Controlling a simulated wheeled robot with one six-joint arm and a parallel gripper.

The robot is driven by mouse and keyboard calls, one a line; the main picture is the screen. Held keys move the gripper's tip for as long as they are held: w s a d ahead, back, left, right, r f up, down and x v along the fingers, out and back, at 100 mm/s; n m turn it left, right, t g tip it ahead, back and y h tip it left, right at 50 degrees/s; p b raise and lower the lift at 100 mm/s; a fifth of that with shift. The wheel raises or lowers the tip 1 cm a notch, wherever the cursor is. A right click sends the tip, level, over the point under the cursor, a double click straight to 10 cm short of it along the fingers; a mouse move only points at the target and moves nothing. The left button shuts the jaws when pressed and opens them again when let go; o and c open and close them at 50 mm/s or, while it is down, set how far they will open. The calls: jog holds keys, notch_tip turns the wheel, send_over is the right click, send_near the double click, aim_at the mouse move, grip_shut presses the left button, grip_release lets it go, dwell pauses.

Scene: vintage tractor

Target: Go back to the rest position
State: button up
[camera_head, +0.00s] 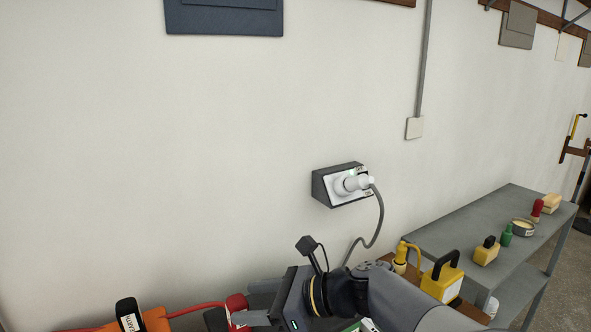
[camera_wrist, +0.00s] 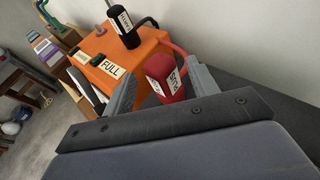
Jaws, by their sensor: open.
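My gripper (camera_wrist: 163,82) is open in the wrist view, with its two grey fingers apart. A red handle (camera_wrist: 167,75) with a white label shows between the fingers; I cannot tell whether either finger touches it. In the head view my gripper (camera_head: 238,303) is low, just left of the bottom centre. The red handle (camera_head: 237,302) shows there too, at the end of a red cable. Much of the gripper is cut off or hidden by my wrist.
An orange box (camera_wrist: 118,62) with a "FULL" label and a black handle (camera_wrist: 119,22) stands beside the fingers. A wall socket (camera_head: 340,185) with a white plug and hanging cable is above my arm. A grey bench (camera_head: 455,230) with small items stands right. The upper wall is mostly clear.

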aim_at(245, 303)
jog(key=v, duration=0.7)
jog(key=x, duration=1)
jog(key=r+p, duration=0.2)
jog(key=r, duration=0.1)
jog(key=r+p, duration=0.2)
jog(key=shift+w+a, duration=0.15)
jog(key=shift+a, duration=0.25)
jog(key=shift+f+b, duration=0.6)
jog(key=shift+b, duration=0.15)
jog(key=shift+r+p, duration=0.45)
jog(key=shift+r, duration=0.1)
